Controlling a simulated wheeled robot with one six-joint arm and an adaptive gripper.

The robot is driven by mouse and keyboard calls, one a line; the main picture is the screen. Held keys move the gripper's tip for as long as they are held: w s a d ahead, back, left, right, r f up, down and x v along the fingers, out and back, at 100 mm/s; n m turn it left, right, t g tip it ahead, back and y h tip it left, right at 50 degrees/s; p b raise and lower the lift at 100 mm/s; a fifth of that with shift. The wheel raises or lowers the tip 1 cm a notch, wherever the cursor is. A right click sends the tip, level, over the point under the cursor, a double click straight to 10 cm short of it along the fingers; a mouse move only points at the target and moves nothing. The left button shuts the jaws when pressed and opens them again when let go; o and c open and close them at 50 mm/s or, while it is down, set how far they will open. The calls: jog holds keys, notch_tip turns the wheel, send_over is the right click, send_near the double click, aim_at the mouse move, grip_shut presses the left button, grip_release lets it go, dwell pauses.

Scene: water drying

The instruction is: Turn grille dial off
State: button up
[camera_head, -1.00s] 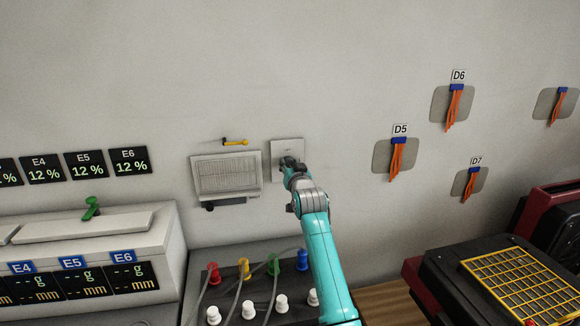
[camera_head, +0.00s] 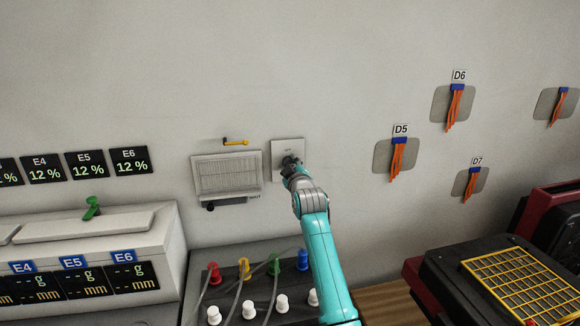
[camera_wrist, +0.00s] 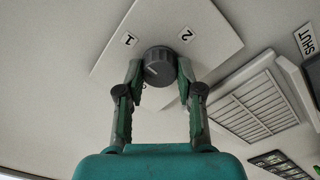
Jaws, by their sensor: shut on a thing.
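The dark round dial (camera_wrist: 159,66) sits on a pale square plate (camera_wrist: 150,22) on the wall, and the plate also shows in the head view (camera_head: 276,146). Labels "1" and "2" flank the dial in the wrist view. A light mark on the dial's face points toward the lower left there. My gripper (camera_wrist: 160,70) has one finger on each side of the dial and is shut on it. In the head view my gripper (camera_head: 290,166) covers most of the dial.
A white grille (camera_head: 226,175) is left of the plate, with a yellow handle (camera_head: 236,142) above and a dark one (camera_head: 211,206) below. A "SHUT" label (camera_wrist: 306,39) shows in the wrist view. Colored plugs (camera_head: 302,260) stand below. Wall right of the plate is bare up to D5's panel.

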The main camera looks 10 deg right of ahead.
jog(key=shift+f+n, duration=0.15)
jog(key=shift+n, duration=4.4)
jog(key=shift+f+n, duration=0.1)
jog(key=shift+n, duration=4.45)
jog(key=o, duration=1.2)
jog(key=shift+c, duration=0.2)
jog(key=shift+r, duration=0.1)
